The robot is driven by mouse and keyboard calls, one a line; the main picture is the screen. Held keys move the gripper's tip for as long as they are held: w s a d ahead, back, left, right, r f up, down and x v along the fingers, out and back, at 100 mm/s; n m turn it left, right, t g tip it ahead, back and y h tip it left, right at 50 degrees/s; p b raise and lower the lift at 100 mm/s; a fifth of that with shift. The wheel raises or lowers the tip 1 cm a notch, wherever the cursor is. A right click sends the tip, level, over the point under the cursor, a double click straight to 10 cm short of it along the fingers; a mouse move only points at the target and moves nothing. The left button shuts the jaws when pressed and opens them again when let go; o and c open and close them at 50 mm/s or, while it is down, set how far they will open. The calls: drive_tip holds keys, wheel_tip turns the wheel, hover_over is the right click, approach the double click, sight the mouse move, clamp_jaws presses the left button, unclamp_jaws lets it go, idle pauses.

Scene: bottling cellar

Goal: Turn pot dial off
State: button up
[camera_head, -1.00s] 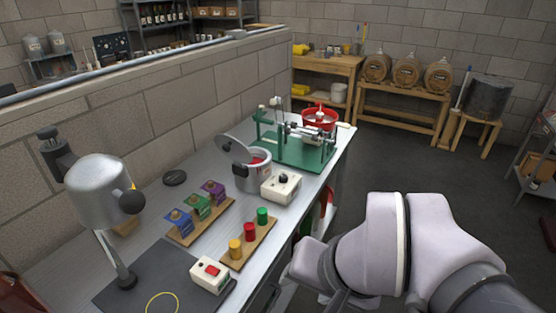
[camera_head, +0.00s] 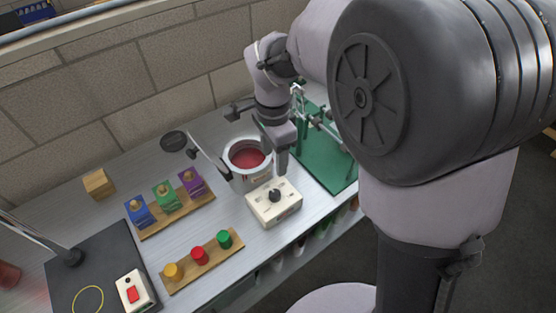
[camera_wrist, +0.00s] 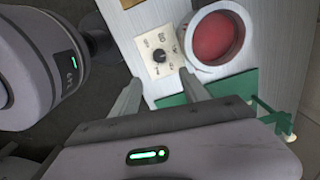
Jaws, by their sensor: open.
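The pot dial is a black knob (camera_head: 274,195) on top of a small white control box (camera_head: 262,212). In the wrist view the knob (camera_wrist: 159,56) sits on the box face (camera_wrist: 147,42), between and beyond my fingertips. The pot (camera_head: 236,179) stands beside the box, with red contents (camera_head: 247,158) and its lid (camera_head: 206,152) tilted up on the left. The pot rim (camera_wrist: 186,55) also shows in the wrist view. My gripper (camera_head: 279,166) is open and empty, pointing down just above the dial, apart from it. The fingers (camera_wrist: 161,92) show spread in the wrist view.
The green-based apparatus (camera_head: 335,168) stands right of the dial box. Left are a board with blue, green and purple blocks (camera_head: 178,216), a board with coloured cylinders (camera_head: 203,265), a wooden block (camera_head: 99,184) and a red-switch box (camera_head: 135,293). A block wall (camera_head: 130,90) runs behind.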

sight(275, 193)
wheel_tip(275, 193, down, 15)
drive_tip(key=b, duration=0.4)
drive_tip(key=shift+f+b, duration=0.2)
drive_tip(key=shift+b, duration=0.1)
drive_tip(key=shift+c, duration=0.2)
clamp_jaws()
